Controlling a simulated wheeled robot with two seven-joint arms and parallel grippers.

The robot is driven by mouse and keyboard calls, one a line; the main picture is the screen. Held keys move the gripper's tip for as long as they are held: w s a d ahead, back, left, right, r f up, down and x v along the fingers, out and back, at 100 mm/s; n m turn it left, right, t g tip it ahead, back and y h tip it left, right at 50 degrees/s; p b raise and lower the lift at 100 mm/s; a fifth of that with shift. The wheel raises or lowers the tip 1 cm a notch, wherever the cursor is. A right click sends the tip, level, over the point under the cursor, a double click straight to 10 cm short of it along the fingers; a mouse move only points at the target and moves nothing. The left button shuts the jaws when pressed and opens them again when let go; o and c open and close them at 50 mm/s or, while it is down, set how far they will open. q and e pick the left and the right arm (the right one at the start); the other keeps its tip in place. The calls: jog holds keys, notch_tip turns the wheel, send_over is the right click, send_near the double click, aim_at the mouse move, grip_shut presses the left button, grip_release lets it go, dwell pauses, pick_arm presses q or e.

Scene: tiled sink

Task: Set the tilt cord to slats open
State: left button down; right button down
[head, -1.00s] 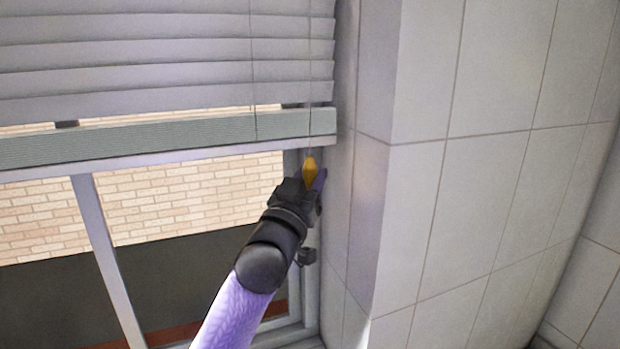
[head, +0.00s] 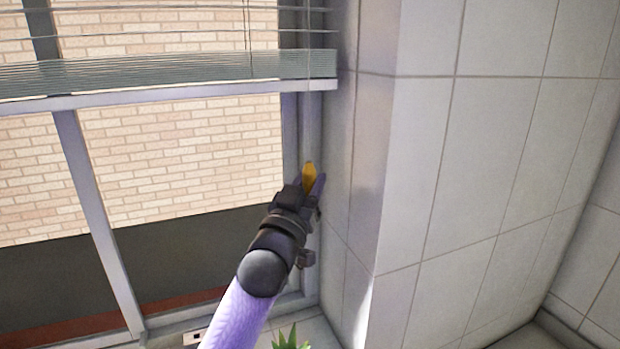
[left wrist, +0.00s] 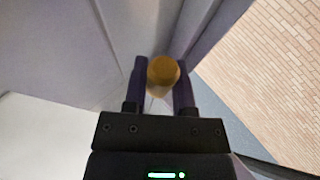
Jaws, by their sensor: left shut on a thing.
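The blind (head: 170,68) hangs across the upper left of the head view. Its slats lie nearly edge-on, and the brick wall shows between them. The tilt cord (head: 308,120) hangs at the blind's right end, with an orange-yellow tassel (head: 309,176) at its bottom. My left gripper (head: 314,184) is shut on the tassel, below the blind's bottom rail. In the left wrist view the tassel (left wrist: 163,74) sits between the two fingers of the gripper (left wrist: 160,85). My right gripper is not in view.
A tiled wall corner (head: 362,150) stands close to the right of my left gripper. The window frame (head: 95,210) and its glass lie to the left. A green plant tip (head: 290,338) shows at the bottom edge.

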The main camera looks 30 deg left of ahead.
pick_arm(q)
jog(key=shift+w+f, duration=0.1)
jog(key=shift+f, duration=0.3)
jog(key=c, duration=0.7)
grip_release()
jog(key=shift+o, duration=1.4)
jog(key=shift+r, duration=0.15)
jog(key=b+v, duration=0.2)
jog(key=v, duration=0.8)
jog(key=shift+b, duration=0.35)
